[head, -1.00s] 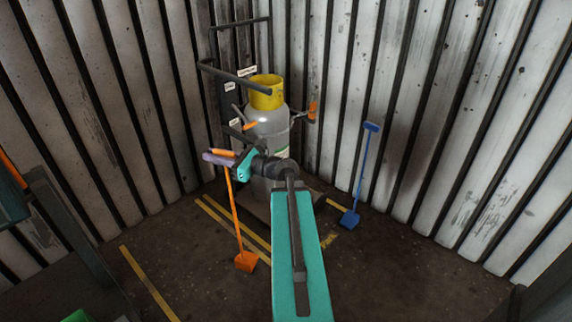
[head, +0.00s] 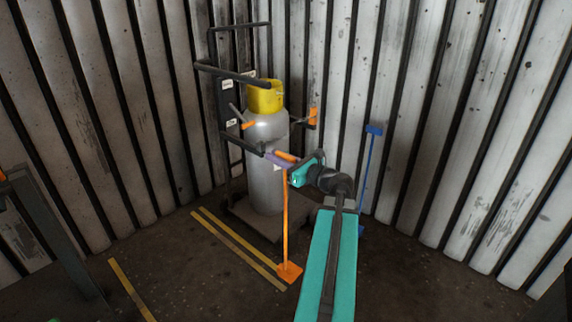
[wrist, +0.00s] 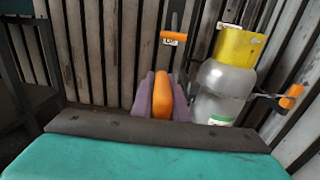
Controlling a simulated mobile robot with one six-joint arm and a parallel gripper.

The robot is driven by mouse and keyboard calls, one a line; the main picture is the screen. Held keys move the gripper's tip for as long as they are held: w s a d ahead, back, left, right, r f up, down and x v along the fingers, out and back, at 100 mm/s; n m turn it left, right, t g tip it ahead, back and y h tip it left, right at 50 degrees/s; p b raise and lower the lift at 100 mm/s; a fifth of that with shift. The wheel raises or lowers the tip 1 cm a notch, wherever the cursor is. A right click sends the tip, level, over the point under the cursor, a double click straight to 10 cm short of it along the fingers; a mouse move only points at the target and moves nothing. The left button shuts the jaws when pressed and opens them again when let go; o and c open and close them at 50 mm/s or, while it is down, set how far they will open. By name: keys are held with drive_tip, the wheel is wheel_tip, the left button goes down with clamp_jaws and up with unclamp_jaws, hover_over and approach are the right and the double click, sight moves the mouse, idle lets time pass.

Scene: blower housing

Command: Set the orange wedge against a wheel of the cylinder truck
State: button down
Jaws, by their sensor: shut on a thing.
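The orange wedge (head: 289,272) is the foot of a long orange pole. My gripper (head: 281,161) has purple fingers and is shut on the orange handle at the pole's top; the wrist view shows the handle (wrist: 163,96) between the fingers. The pole hangs nearly upright, with the wedge low in front of the truck; I cannot tell whether it touches the floor. The cylinder truck (head: 222,102) has a dark frame and a low base plate, and carries a grey gas cylinder (head: 263,185) with a yellow collar. I cannot make out its wheels clearly.
A blue long-handled tool (head: 372,150) leans on the corrugated wall at right, its foot mostly behind my arm. Yellow floor stripes (head: 235,247) run in front of the truck. A dark frame (head: 50,235) stands at left. Floor between it and the truck is open.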

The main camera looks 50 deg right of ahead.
drive_tip(key=shift+s+d+f+h+b, duration=0.2)
drive_tip(key=shift+s+d+h+b, duration=0.1)
drive_tip(key=shift+s+d, duration=0.5)
drive_tip(key=shift+w, duration=0.25)
drive_tip(key=w+d+f+b, duration=0.1)
drive_tip(key=w+f, duration=0.2)
drive_tip(key=w, duration=1)
drive_tip(key=shift+w, duration=0.3)
idle(0.7)
idle(0.4)
drive_tip(key=shift+d+f, duration=0.15)
drive_tip(key=shift+d, duration=0.15)
drive_tip(key=shift+s+d+f+b, duration=0.1)
drive_tip(key=shift+d+f+b, duration=0.25)
drive_tip(key=shift+d, duration=0.35)
drive_tip(key=shift+d+f+b, duration=0.3)
drive_tip(key=shift+d+f, duration=0.05)
drive_tip(key=shift+d, duration=0.3)
